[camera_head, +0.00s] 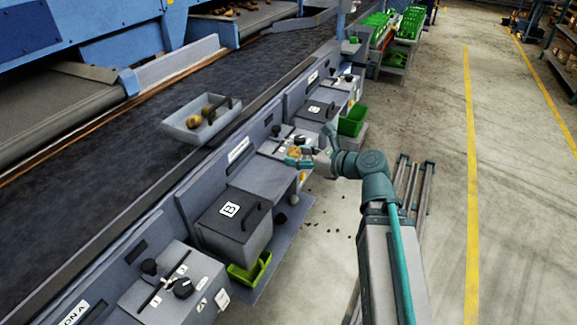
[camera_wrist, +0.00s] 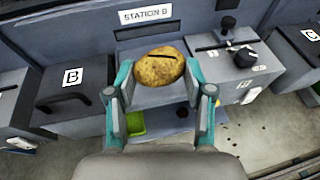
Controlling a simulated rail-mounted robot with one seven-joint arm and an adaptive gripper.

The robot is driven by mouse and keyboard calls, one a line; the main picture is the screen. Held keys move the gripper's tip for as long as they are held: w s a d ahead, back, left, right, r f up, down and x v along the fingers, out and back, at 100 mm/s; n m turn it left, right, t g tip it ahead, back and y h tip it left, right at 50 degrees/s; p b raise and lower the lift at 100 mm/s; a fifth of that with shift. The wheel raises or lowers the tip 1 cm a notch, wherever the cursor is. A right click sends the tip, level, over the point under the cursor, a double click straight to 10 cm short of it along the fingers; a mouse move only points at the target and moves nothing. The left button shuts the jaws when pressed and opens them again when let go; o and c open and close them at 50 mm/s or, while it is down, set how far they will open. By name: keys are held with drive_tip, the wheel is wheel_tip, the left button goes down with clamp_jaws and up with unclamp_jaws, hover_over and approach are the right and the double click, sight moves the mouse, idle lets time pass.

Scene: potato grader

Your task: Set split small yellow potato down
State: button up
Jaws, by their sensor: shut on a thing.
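The yellow potato (camera_wrist: 158,67) has a dark split line across its top. My gripper (camera_wrist: 158,82) is shut on it, with one finger at each side, in the wrist view. The potato is held above a grey work surface (camera_wrist: 150,97) under the "STATION B" sign (camera_wrist: 145,15). In the head view my gripper (camera_head: 296,156) and the small potato (camera_head: 294,151) are over the station, between the lidded box B (camera_head: 235,225) and the lidded box C (camera_head: 318,110). The fingers partly hide the potato there.
A grey control box with a knob (camera_wrist: 228,62) stands right of the potato. A green bin (camera_wrist: 136,123) is low down. Several dark bits lie on the floor.

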drive_tip(key=shift+b+v, duration=1.1)
drive_tip(key=shift+b, duration=0.6)
